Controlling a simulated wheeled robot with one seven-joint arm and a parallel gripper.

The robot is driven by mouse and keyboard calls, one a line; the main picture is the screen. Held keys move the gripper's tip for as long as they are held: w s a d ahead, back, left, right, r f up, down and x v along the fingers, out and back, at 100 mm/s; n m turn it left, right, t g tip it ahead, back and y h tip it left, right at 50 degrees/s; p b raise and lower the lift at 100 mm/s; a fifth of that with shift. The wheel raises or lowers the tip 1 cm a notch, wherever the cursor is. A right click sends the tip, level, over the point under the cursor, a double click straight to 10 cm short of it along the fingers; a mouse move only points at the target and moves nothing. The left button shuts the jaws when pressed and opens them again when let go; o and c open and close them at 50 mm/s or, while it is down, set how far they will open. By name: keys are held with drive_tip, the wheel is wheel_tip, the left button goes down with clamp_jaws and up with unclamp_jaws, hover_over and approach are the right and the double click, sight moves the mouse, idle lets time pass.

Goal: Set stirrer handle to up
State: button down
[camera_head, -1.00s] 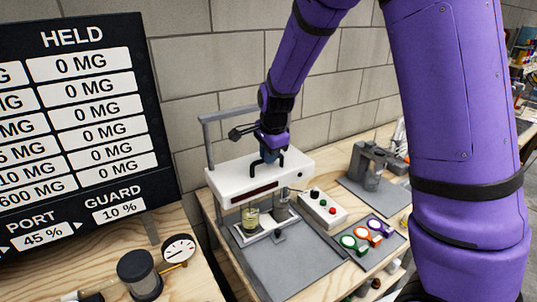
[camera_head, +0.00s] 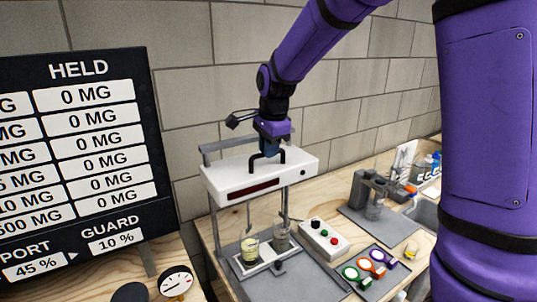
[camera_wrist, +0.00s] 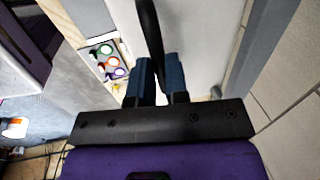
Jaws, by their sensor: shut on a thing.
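The stirrer is a white box-shaped head (camera_head: 250,180) with a dark display strip, carried on grey posts. Its black handle (camera_head: 283,157) arches over the top. My gripper (camera_head: 267,152) comes down from above and is shut on the handle; in the wrist view its blue fingers (camera_wrist: 155,80) close on either side of the black bar (camera_wrist: 149,28). The head stands well above two glass beakers (camera_head: 250,250) on the base, with a gap between. A thin rod hangs from the head toward the left beaker, which holds yellowish liquid. The fingertips' contact is partly hidden.
A control box (camera_head: 325,238) with black, green and red buttons stands right of the stirrer. Several coloured rings (camera_head: 371,263) lie on a dark tray. A grey device (camera_head: 367,198) is farther right. A dark screen (camera_head: 85,160) stands left, a gauge (camera_head: 175,283) below it.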

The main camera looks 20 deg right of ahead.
drive_tip(key=shift+w+r, duration=0.15)
drive_tip(key=shift+r, duration=0.15)
drive_tip(key=c, duration=1.4)
unclamp_jaws()
drive_tip(key=shift+o, duration=1.4)
wheel_tip(320, 180, up, 10)
drive_tip(key=s, duration=0.2)
drive_tip(key=shift+s+d+r, duration=0.2)
drive_tip(key=shift+d+r, duration=0.05)
